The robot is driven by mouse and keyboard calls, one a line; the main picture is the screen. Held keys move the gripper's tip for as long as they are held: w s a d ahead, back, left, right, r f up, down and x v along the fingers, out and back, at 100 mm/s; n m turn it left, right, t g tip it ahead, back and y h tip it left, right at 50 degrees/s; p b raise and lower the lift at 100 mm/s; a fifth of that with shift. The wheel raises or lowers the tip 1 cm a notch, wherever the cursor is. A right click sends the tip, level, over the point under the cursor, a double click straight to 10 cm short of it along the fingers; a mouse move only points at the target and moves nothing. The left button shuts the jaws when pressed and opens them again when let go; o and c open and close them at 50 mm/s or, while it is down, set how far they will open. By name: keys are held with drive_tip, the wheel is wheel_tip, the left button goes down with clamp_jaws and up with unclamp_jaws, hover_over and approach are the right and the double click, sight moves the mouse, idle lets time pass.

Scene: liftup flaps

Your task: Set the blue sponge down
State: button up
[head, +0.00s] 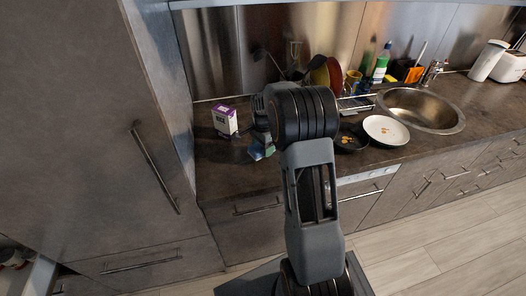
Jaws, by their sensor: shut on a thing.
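The blue sponge (257,152) shows as a small blue and greenish block low over the dark countertop (232,178), left of my arm. My gripper (262,143) is shut on it, pointing down. My arm hides part of the gripper and the area behind it. I cannot tell whether the sponge touches the counter or hangs just above it.
A white and purple carton (225,121) stands left of the sponge. A black pan (350,138) and a white plate (386,130), both with small orange pieces, lie to the right, before the sink (425,109). The counter in front of the sponge is clear.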

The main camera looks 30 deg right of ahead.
drive_tip(key=shift+f, duration=1.45)
drive_tip(key=shift+f, duration=0.2)
drive_tip(key=o, duration=0.9)
